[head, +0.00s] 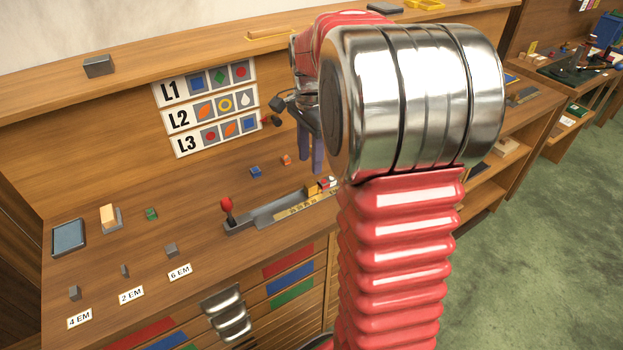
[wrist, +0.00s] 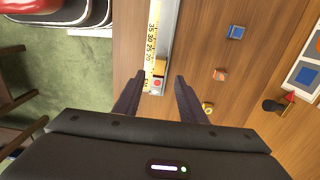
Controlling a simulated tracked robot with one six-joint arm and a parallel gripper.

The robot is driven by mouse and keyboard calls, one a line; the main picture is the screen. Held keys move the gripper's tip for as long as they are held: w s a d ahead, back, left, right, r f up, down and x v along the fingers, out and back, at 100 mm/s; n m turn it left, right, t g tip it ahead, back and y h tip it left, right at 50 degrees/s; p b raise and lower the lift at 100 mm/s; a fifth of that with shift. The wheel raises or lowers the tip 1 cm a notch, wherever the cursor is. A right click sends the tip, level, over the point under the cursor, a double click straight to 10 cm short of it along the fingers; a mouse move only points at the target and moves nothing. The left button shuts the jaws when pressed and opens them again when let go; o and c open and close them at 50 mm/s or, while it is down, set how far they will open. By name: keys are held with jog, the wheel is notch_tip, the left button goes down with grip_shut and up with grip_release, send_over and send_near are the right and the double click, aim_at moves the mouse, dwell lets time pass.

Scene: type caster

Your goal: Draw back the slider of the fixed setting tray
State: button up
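The setting tray (head: 268,214) is a long grey channel on the bench with a yellow ruled scale (head: 300,207) on its front edge. An upright lever with a red knob (head: 227,205) stands at its left end. A tan block (head: 314,190) sits in the channel toward the right, beside a small type with a red mark; I cannot tell for sure which part is the slider. In the wrist view the tan block (wrist: 160,67) and red-marked type (wrist: 157,84) lie between my fingers in the picture. My gripper (head: 311,160) is open and empty, pointing down above the tray's right part.
Loose types lie behind the tray: a blue one (head: 255,172) and an orange one (head: 287,159). A line chart (head: 206,108) is on the back panel. Spacers with EM labels (head: 131,295) stand front left. A dark pad (head: 68,237) lies far left. My arm hides the bench's right part.

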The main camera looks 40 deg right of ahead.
aim_at(310, 185)
notch_tip(310, 185, down, 8)
jog(key=shift+r, duration=0.1)
jog(key=shift+c, duration=0.2)
grip_shut()
dwell(0.5)
